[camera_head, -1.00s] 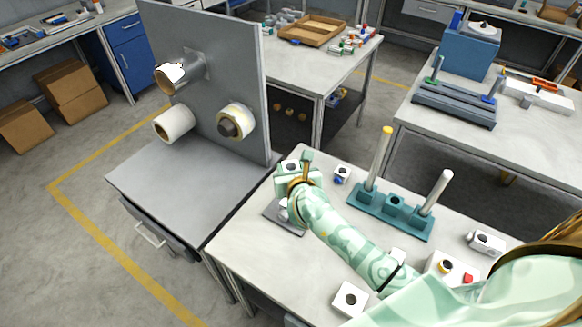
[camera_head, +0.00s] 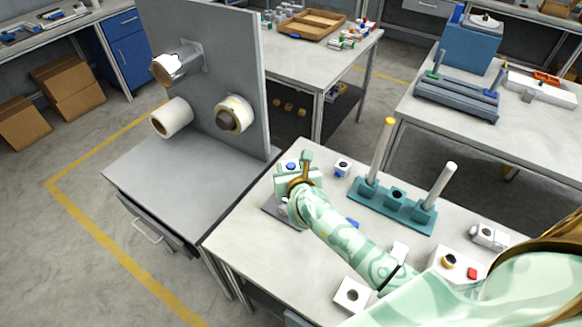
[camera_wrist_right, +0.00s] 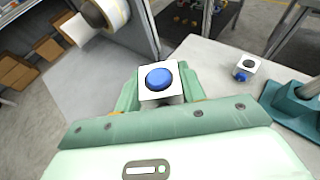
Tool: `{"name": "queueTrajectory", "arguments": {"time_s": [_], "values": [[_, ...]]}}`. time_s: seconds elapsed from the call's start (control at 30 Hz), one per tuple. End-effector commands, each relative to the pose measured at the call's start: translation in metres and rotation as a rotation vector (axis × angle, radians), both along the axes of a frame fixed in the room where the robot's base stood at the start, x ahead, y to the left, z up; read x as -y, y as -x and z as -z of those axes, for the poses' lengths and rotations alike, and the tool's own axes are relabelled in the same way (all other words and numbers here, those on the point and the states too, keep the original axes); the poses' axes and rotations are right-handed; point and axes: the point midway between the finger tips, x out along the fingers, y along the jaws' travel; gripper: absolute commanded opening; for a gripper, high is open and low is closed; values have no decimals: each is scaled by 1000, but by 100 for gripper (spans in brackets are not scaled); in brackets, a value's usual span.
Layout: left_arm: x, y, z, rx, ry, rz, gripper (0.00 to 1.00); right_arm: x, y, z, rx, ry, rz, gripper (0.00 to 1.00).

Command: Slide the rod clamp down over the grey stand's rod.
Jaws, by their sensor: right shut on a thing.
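My right gripper (camera_head: 294,174) is shut on the white rod clamp (camera_wrist_right: 161,88), a square block held upright between the green fingers. A round blue tip (camera_wrist_right: 159,79) fills the clamp's top hole and stands slightly proud of it. It looks like the end of the grey stand's rod, so the clamp appears to be around the rod near its top. The grey stand's base (camera_head: 271,207) shows in the head view, under the gripper. The rod below the clamp is hidden by my gripper and arm. My left gripper is not in view.
A teal stand (camera_head: 372,198) with two tall rods is right of my gripper. A loose clamp (camera_head: 342,168) lies between them; other white blocks (camera_head: 351,295) lie near my forearm. A grey upright panel (camera_head: 245,60) with reels stands at left.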

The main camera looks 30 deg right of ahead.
Motion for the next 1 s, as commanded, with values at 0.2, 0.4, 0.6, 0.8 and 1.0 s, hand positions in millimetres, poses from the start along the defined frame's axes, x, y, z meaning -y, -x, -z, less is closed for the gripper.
{"name": "queueTrajectory", "arguments": {"time_s": [0.2, 0.4, 0.6, 0.8, 1.0], "values": [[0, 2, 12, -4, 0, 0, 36, 0, 0, 14, -1, 0, 0, 13], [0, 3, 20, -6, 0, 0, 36, 0, 0, 24, -1, -1, 0, 13], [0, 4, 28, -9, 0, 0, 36, 0, 0, 34, -1, 0, 0, 13], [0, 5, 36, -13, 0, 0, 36, 0, 0, 43, 0, 1, 0, 13], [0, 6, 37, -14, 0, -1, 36, 0, 0, 45, 1, 1, 0, 13]]}}
